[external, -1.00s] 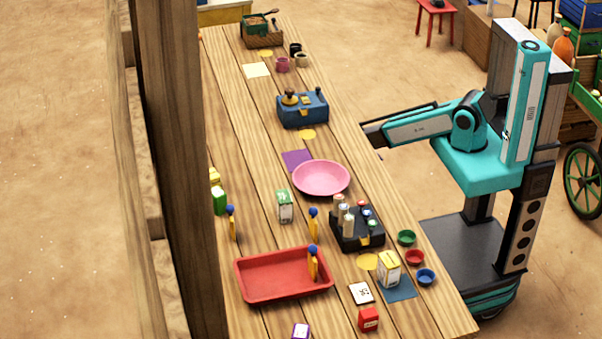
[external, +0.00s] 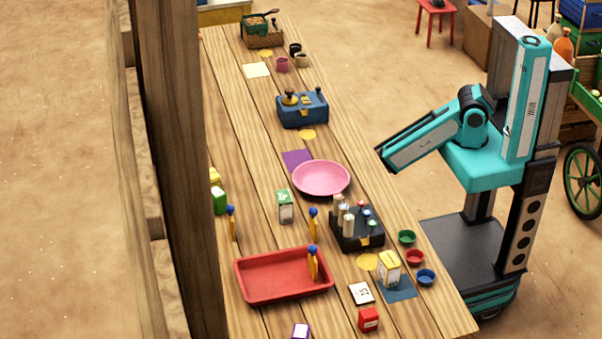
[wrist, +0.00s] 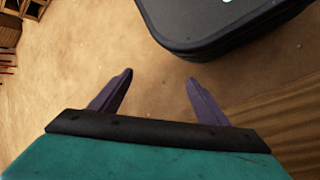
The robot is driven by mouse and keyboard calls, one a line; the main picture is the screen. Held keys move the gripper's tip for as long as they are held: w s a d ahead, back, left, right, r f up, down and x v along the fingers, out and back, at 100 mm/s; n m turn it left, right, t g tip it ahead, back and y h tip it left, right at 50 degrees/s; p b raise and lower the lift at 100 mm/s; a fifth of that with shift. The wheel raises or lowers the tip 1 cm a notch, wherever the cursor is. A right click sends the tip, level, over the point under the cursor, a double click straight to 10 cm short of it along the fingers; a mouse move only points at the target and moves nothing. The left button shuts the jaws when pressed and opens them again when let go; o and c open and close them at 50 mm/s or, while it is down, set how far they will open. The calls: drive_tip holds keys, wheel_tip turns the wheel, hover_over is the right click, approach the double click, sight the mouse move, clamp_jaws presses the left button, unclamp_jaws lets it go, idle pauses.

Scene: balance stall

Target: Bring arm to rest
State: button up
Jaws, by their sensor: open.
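My arm is folded back beside the wooden table (external: 345,140), on its right side in the external view. In that view the arm hangs down and to the left from its elbow, and the gripper fingers cannot be made out clearly. In the wrist view my gripper (wrist: 159,85) has its two dark purple fingers spread apart. Nothing is between them. Sandy floor lies beyond the fingers, and the wood in the lower right looks like the table.
The table holds a pink bowl (external: 321,179), a black rack of bottles (external: 357,240), a blue box (external: 302,110), a red tray (external: 250,290) and small green, red and blue bowls (external: 426,277). A green cart wheel (external: 582,180) stands at the right.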

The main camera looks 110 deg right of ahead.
drive_tip(key=s+a+r+n+y+p, duration=0.1)
drive_tip(key=a+n, duration=0.7)
drive_tip(key=a, duration=1.3)
drive_tip(key=shift+s+a+r+t+y, duration=0.15)
drive_tip(key=shift+s+r+t+y, duration=0.25)
drive_tip(key=shift+s+r+y, duration=0.2)
